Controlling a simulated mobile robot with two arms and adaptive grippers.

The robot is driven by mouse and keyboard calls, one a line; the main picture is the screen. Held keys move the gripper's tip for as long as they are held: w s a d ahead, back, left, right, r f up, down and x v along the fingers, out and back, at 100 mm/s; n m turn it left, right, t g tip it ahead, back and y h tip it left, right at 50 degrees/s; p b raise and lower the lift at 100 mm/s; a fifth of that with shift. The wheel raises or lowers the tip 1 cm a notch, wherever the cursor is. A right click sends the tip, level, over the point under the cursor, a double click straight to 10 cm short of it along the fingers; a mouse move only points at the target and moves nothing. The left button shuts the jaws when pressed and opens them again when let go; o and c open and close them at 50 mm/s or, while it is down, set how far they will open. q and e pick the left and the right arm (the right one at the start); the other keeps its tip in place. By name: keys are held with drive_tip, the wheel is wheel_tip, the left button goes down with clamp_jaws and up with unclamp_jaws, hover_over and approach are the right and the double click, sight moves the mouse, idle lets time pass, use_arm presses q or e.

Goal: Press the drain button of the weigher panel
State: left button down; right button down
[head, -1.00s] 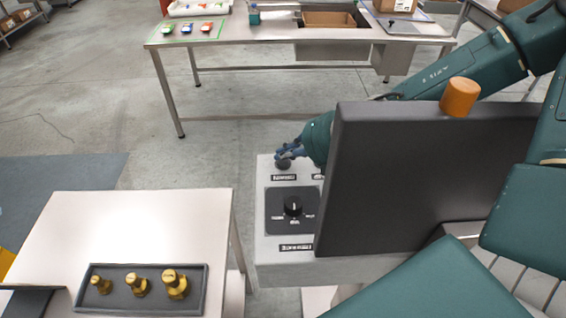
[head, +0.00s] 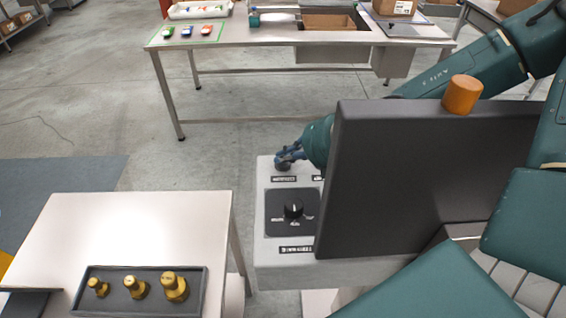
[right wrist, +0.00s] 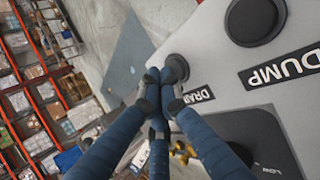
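The weigher panel (head: 262,222) is a light grey box with a black dial plate and labels on top. The drain button (head: 283,167) is a dark round button at its far left corner, above a small label. In the right wrist view the drain button (right wrist: 181,66) sits beside the DRAIN label, partly covered by a fingertip. My right gripper (head: 291,156) has its blue fingers closed together and empty at this button. In the right wrist view the fingertips (right wrist: 160,76) overlap the button's edge; I cannot tell whether they touch it. My left gripper is out of view.
A dark screen (head: 415,180) hides the panel's right part in the head view. The dump button (right wrist: 255,18) is close by. A table at left holds a tray (head: 200,290) of brass weights. A steel workbench (head: 240,38) stands behind, with open floor between.

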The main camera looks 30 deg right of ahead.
sight(285, 165)
drive_tip(key=shift+f, duration=0.2)
drive_tip(key=shift+r, duration=0.2)
drive_tip(key=shift+r+p, duration=0.35)
drive_tip(key=shift+r, duration=0.3)
drive_tip(key=shift+r+p, duration=1.9)
drive_tip(key=shift+r, duration=0.7)
drive_tip(key=shift+f, duration=0.1)
